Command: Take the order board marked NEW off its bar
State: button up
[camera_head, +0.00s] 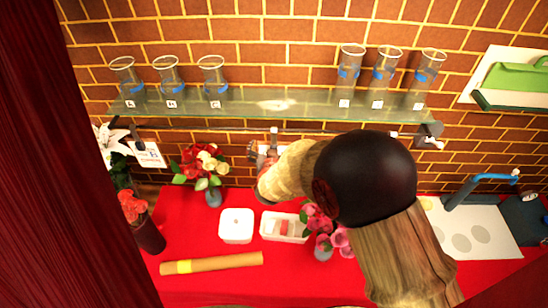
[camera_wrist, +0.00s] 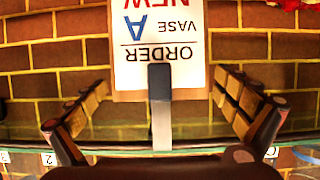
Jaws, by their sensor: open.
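The order board marked NEW (camera_wrist: 185,75) shows upside down in the wrist view, with ORDER, VASE and a blue A on it. A dark and grey hook (camera_wrist: 161,110) overlaps its middle edge. My gripper (camera_wrist: 161,88) is open, with one finger on each side of the board and gaps between. In the head view my gripper (camera_head: 264,162) is at the bar (camera_head: 220,131) under the glass shelf. It hides most of the board there; the hook top (camera_head: 274,132) shows above it.
Another board marked B (camera_head: 148,154) hangs at the left end. Glass vases (camera_head: 211,82) stand on the shelf (camera_head: 300,105) above. Below are a vase of roses (camera_head: 213,195), white containers (camera_head: 236,225), pink flowers (camera_head: 320,235) and a brown paper roll (camera_head: 212,263) on the red table.

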jog(key=shift+c, duration=0.7)
jog(key=c, duration=1.3)
